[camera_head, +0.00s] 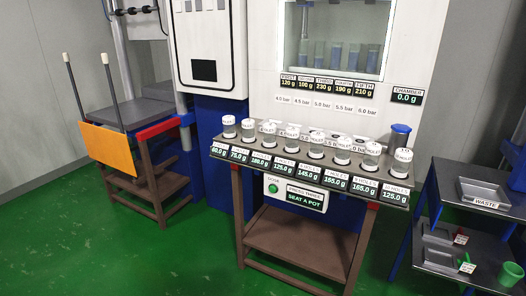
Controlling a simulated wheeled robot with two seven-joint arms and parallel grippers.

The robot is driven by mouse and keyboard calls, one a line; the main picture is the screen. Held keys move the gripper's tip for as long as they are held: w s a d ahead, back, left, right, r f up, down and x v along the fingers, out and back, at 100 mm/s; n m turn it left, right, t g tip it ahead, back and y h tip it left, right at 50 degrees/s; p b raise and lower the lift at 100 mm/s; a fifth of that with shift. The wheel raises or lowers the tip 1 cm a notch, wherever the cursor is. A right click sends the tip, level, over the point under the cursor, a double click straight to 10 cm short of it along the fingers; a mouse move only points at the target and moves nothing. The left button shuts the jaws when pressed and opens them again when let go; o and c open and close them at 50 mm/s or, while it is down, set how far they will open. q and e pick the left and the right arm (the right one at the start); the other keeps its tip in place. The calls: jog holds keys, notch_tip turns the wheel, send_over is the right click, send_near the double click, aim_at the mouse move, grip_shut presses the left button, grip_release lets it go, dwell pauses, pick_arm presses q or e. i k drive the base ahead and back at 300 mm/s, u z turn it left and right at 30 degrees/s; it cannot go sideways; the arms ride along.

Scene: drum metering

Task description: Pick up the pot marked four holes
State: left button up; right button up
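A row of several small clear pots with white lids stands upright along the dark bench shelf (325,165). The leftmost is a pot (229,128), and the rightmost is a pot (401,163) at the right end. Between them stand others, such as a middle pot (316,147) and a pot (372,155) further right. The lid markings and hole labels are too small to read, so I cannot tell which pot is marked four holes. Plates on the shelf's front edge show weights in grams. Neither of my grippers shows in the head view.
A blue cup-like piece (400,134) stands behind the right end of the row. A panel (296,194) below reads "SEAT A POT", beside a green button (273,188). A waste tray (475,195) is on the right rack. A cart with an orange panel (108,149) stands left. Green floor in front is clear.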

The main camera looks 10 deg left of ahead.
aim_at(270, 129)
jog(key=u, duration=1.45)
jog(key=i, duration=1.85)
jog(key=z, duration=1)
jog(key=i, duration=1)
jog(key=z, duration=1.1)
